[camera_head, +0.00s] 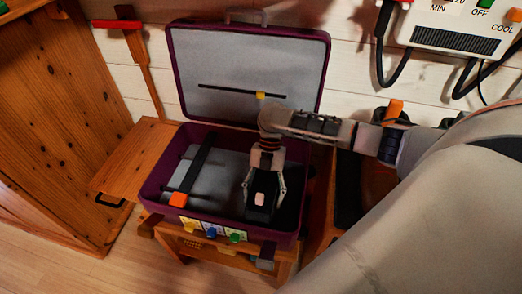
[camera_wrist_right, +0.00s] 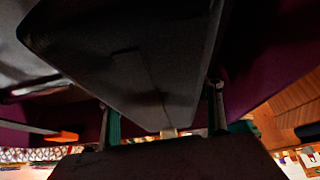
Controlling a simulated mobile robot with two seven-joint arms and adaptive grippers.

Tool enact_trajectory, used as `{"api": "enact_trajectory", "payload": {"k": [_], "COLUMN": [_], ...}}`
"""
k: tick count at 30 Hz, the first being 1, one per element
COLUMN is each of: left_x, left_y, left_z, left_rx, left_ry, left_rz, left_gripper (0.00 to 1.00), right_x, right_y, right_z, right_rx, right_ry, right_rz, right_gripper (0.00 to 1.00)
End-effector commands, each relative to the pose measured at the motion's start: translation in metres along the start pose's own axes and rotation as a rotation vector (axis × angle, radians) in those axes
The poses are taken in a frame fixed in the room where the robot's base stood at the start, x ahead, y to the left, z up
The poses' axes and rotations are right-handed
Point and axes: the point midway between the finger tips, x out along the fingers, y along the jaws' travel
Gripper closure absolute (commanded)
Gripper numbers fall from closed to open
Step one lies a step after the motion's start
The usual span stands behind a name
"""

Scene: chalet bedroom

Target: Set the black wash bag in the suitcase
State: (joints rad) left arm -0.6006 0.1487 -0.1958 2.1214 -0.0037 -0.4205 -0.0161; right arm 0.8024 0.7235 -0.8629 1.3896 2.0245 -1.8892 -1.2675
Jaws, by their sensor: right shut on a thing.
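The purple suitcase (camera_head: 160,207) stands open on a wooden stand, with its grey-lined lid (camera_head: 225,65) raised against the wall. My right gripper (camera_head: 264,190) points down into its right part, shut on the black wash bag (camera_head: 264,186), which has a small pale pink patch. The bag is within the suitcase walls in the head view; I cannot tell if it touches the bottom. In the right wrist view a dark shape fills the space around the fingers (camera_wrist_right: 164,118). My left gripper is not in view.
A black strap with an orange end (camera_head: 178,199) lies in the suitcase's left part. Another strap crosses the lid. Coloured tags (camera_head: 211,232) line the front. A wooden cabinet (camera_head: 50,120) and shelf stand left; a white heater unit (camera_head: 455,30) hangs at upper right.

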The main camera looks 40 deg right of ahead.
Motion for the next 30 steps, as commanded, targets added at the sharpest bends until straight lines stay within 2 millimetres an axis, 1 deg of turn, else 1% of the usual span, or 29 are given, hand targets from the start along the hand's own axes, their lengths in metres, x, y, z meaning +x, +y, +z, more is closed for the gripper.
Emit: {"api": "enact_trajectory", "payload": {"k": [3, 8, 9, 11, 12, 23, 26, 30], "left_x": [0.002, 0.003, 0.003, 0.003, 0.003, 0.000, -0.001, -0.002], "left_y": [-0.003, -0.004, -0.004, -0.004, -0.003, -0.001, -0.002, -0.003], "left_z": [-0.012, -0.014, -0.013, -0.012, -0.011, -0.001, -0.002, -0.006], "left_rx": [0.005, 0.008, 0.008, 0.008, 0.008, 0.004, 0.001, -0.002], "left_ry": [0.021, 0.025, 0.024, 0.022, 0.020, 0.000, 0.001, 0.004], "left_rz": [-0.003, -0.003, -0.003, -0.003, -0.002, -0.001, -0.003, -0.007], "left_gripper": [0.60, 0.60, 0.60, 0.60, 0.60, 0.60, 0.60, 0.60], "right_x": [-0.002, -0.002, 0.000, -0.001, -0.001, -0.003, -0.013, -0.038], "right_y": [0.001, 0.001, 0.001, 0.001, 0.001, 0.001, 0.002, 0.003], "right_z": [0.001, 0.001, 0.001, 0.001, 0.001, 0.000, 0.001, 0.000], "right_rx": [-0.001, -0.001, 0.000, -0.001, -0.001, -0.001, -0.001, -0.002], "right_ry": [-0.004, -0.004, -0.004, -0.004, -0.004, -0.004, -0.007, -0.010], "right_rz": [0.004, 0.003, 0.002, 0.002, 0.002, 0.003, 0.005, 0.007], "right_gripper": [0.68, 0.68, 0.34, 0.18, 0.17, 0.17, 0.17, 0.17]}}
